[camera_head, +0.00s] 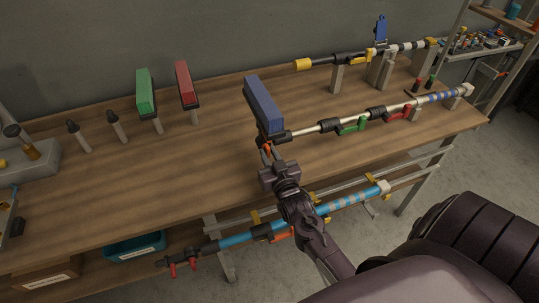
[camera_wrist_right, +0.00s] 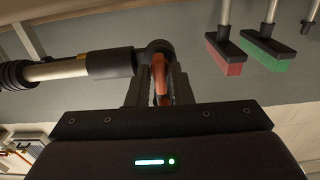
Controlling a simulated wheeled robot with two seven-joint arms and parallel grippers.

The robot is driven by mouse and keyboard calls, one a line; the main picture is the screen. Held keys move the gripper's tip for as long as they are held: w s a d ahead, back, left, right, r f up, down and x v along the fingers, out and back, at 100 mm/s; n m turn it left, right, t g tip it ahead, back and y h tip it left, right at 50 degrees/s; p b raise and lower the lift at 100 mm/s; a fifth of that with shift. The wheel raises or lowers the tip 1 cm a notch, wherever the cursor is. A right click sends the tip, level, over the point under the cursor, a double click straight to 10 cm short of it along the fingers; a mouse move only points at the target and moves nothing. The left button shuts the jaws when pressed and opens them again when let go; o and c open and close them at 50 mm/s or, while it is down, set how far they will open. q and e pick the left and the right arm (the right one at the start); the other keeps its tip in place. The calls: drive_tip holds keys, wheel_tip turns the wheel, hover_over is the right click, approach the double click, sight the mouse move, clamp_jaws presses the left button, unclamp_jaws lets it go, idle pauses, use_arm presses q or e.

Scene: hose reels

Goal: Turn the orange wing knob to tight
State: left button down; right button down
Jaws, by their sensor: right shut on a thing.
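The orange wing knob (camera_head: 266,149) shows as a small orange patch below the blue brush head (camera_head: 264,104), at the left end of a pale pole (camera_head: 304,129). My right gripper (camera_head: 270,158) reaches it from below and is shut on it. In the right wrist view the orange knob (camera_wrist_right: 161,84) is pinched between the two fingers (camera_wrist_right: 160,90), just below a round black joint (camera_wrist_right: 158,50). The fingers hide part of the knob, and I cannot read a tight mark. My left gripper is not in view.
Green (camera_head: 145,92) and red (camera_head: 185,83) brush heads stand on the wooden table (camera_head: 190,160) to the left. Another pole (camera_head: 328,58) lies behind. A blue pole (camera_head: 345,200) hangs along the table's front.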

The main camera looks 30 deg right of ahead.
drive_tip(key=shift+f, duration=0.1)
drive_tip(key=c, duration=1.5)
unclamp_jaws()
drive_tip(key=shift+s, duration=0.1)
drive_tip(key=shift+s+a, duration=0.15)
drive_tip(key=shift+s, duration=0.2)
drive_tip(key=b+v, duration=0.1)
drive_tip(key=v, duration=0.6)
drive_tip(key=shift+b, duration=0.4)
